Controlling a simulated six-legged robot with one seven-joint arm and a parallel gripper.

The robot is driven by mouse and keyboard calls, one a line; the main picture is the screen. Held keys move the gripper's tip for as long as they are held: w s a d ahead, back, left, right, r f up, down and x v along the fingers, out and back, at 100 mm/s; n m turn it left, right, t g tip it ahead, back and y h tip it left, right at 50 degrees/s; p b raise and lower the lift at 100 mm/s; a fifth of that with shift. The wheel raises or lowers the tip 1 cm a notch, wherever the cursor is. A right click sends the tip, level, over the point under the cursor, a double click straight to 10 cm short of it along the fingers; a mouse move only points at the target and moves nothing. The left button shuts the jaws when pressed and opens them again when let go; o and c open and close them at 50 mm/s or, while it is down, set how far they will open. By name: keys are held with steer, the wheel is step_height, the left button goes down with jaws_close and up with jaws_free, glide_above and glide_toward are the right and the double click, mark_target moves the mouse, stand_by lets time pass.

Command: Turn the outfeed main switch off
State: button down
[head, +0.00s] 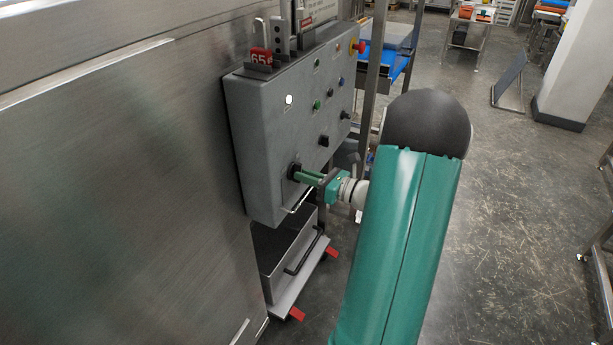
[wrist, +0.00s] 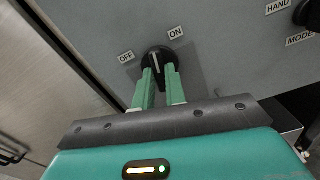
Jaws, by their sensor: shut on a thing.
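The outfeed main switch is a black rotary knob (wrist: 158,57) with a white pointer line. It sits between an OFF label (wrist: 126,57) on its left and an ON label (wrist: 176,32) at its upper right. The pointer line looks roughly upward, between the two labels; its exact setting is hard to tell. In the head view the knob (head: 293,169) is low on the grey control box (head: 248,140). My gripper (wrist: 161,76) has its green fingers shut on the knob, one on each side. It also shows in the head view (head: 300,175), reaching from the right.
A HAND/MODE selector (wrist: 307,14) is at the upper right in the wrist view. Other knobs and buttons, including a red emergency stop (head: 359,46), are higher on the box. Open floor lies to the right.

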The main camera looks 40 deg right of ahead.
steer(key=n, duration=1.1)
steer(key=shift+n, duration=0.3)
stand_by(0.3)
steer(key=c, duration=1.4)
jaws_free()
steer(key=shift+c, duration=0.2)
steer(key=shift+s+d, duration=0.1)
steer(key=v, duration=1.3)
steer(key=shift+s, duration=0.35)
